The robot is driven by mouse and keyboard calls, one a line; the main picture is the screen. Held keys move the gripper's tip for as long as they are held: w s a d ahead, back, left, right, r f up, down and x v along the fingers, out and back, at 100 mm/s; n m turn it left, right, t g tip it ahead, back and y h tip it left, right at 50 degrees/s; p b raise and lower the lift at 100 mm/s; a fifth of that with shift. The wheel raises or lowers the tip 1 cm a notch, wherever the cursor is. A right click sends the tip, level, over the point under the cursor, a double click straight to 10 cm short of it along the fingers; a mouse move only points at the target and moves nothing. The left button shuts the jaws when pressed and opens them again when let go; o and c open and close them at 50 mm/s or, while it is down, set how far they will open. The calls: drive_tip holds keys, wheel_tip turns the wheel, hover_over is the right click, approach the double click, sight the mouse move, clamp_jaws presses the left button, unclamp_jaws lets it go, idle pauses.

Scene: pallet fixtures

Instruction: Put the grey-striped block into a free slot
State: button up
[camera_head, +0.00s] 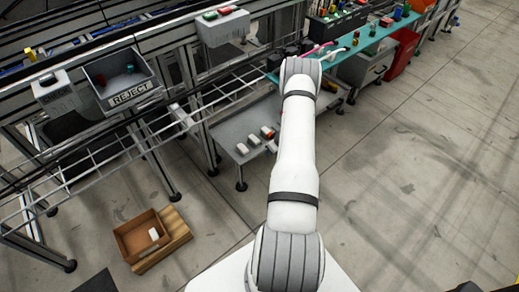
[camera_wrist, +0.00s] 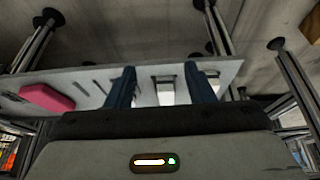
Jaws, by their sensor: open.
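In the wrist view my gripper (camera_wrist: 159,72) is open, with its two blue fingers apart over a grey tabletop (camera_wrist: 70,78). A pale block with a dark grey band (camera_wrist: 165,92) shows between the fingers, not gripped. Another pale block (camera_wrist: 211,80) is partly hidden by the right finger. I cannot tell which is the grey-striped one. Dark narrow marks, possibly slots, lie left of the fingers. In the head view several small blocks (camera_head: 241,149) sit on the low grey table (camera_head: 228,131). My arm hides my gripper there.
A pink object (camera_wrist: 47,98) lies on the tabletop's left. A grey REJECT bin (camera_head: 120,78) is at upper left. A teal bench (camera_head: 352,67) stands behind. Floor at right is clear.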

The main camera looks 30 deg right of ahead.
drive_tip(key=w+a+r+h, duration=0.1)
drive_tip(key=w+r+h, duration=0.1)
drive_tip(key=r, duration=0.7)
drive_tip(key=w+a+r+h, duration=0.1)
drive_tip(key=w+r, duration=0.2)
drive_tip(key=r, duration=0.5)
drive_tip(key=s+a+r+m+g+h, duration=0.1)
drive_tip(key=s+a+r, duration=0.1)
drive_tip(key=a+r, duration=0.5)
drive_tip(key=s+a+r+m, duration=0.1)
drive_tip(key=s+a+r, duration=0.15)
drive_tip(key=r, duration=0.85)
drive_tip(key=s+a+r+g+y, duration=0.1)
drive_tip(key=s+a+r, duration=0.5)
drive_tip(key=s+a, duration=0.5)
drive_tip(key=s+a+r+g+y, duration=0.1)
drive_tip(key=s+a+r, duration=0.4)
drive_tip(key=s+a, duration=0.7)
drive_tip(key=shift+s+a+r+n+g+y, duration=0.15)
drive_tip(key=shift+s+r+n+g+y, duration=0.2)
drive_tip(key=shift+s+y, duration=0.55)
drive_tip(key=shift+s+r, duration=0.1)
